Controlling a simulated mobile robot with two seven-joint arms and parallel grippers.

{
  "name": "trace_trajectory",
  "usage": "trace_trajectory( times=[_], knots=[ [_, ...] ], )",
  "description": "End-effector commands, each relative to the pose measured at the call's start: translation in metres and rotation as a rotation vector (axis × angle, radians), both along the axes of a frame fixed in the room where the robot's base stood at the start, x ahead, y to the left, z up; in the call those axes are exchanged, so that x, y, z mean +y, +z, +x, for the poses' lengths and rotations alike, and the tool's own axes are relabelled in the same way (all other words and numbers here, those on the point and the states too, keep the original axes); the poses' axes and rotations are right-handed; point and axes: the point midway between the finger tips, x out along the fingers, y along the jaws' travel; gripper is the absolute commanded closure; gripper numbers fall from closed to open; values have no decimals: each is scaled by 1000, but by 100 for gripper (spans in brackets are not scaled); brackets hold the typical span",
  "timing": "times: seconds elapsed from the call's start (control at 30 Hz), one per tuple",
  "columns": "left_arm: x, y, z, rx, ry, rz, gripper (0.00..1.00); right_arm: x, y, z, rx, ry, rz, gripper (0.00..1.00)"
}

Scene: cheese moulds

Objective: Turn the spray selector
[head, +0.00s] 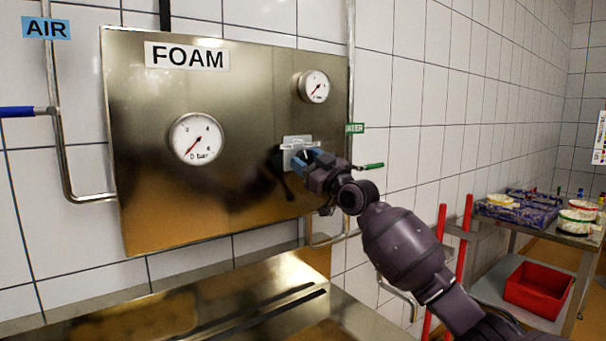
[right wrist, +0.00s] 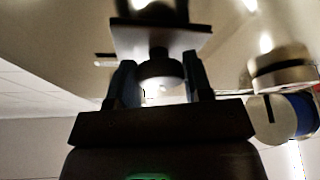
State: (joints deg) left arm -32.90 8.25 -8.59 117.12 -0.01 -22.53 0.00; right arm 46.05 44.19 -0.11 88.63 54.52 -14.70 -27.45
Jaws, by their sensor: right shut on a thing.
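The spray selector, a knob on a small pale plate (head: 296,141), is on the steel panel (head: 250,210) marked FOAM, right of the panel's middle. My right gripper (head: 302,158) reaches it from the right and is shut on the knob. In the right wrist view, the two fingers (right wrist: 160,85) stand on either side of the dark round knob (right wrist: 160,70), with the plate (right wrist: 160,40) beyond. The fingers hide most of the knob in the head view, so its pointing direction cannot be told. My left gripper is not in view.
Two dial gauges (head: 196,138) (head: 314,86) are on the panel. A green-handled valve (head: 370,166) sits close to my right wrist. A blue handle (head: 18,112) is on the left pipe. A steel trolley (head: 550,240) with a red bin (head: 538,289) stands at right.

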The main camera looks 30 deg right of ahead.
Motion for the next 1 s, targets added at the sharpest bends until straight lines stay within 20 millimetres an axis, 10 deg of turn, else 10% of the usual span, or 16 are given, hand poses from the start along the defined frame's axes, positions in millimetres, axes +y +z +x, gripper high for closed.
trace_trajectory(
  times=[1.0],
  knots=[
    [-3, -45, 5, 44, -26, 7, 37, -2, -2, 1, -56, 0, -438, 78]
  ],
)
